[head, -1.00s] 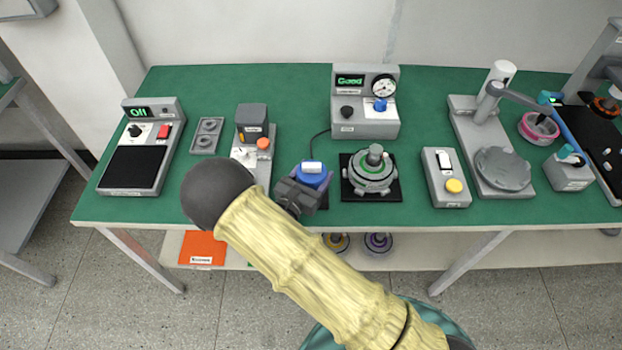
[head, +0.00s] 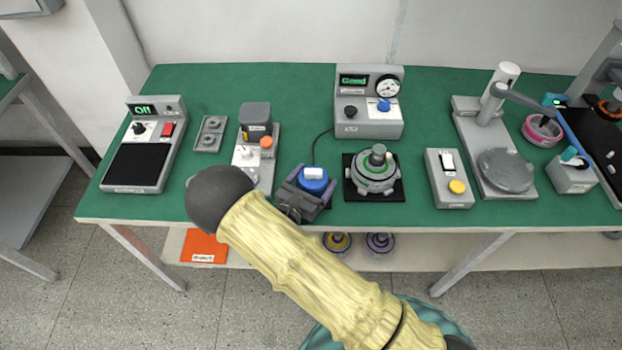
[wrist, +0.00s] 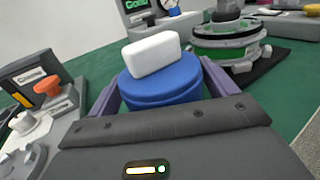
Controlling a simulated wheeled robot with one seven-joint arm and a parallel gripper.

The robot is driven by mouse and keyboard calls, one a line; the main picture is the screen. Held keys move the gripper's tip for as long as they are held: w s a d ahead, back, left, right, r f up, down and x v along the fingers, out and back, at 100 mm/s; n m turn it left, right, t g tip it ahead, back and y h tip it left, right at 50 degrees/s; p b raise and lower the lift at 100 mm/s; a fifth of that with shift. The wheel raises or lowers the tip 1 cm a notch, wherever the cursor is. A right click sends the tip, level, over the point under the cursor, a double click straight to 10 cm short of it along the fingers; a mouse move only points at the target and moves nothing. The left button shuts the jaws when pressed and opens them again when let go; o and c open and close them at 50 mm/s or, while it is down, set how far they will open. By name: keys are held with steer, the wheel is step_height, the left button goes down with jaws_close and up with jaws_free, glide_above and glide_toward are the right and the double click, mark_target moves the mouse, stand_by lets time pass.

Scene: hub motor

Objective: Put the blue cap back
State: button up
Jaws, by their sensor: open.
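The blue cap (head: 314,186) is a round blue piece with a white block on top, near the table's front edge. It also shows in the wrist view (wrist: 163,84), upright, with the white block facing up. My gripper (head: 313,176) is open, with one finger on each side of the cap. In the wrist view a gap seems to show beside the fingers, but contact is hard to tell. The cap's underside is hidden. A grey and green hub motor (head: 376,173) with a grey upright shaft sits on a black mat, just right of the cap.
A gauge box (head: 367,115) reading "Good" stands behind. A small grey press-like device (head: 256,130) is close on the left. A switch box (head: 449,180) with a yellow button and a grey stand (head: 503,165) are to the right. Green tabletop lies bare between them.

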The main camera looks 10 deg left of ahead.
steer(key=shift+w+d+r, duration=0.1)
steer(key=shift+d+r, duration=0.05)
steer(key=shift+d, duration=0.05)
steer(key=shift+s, duration=0.3)
steer(key=b+v, duration=0.2)
steer(key=v, duration=0.9)
steer(key=shift+s+a, duration=0.2)
steer(key=shift+a, duration=0.05)
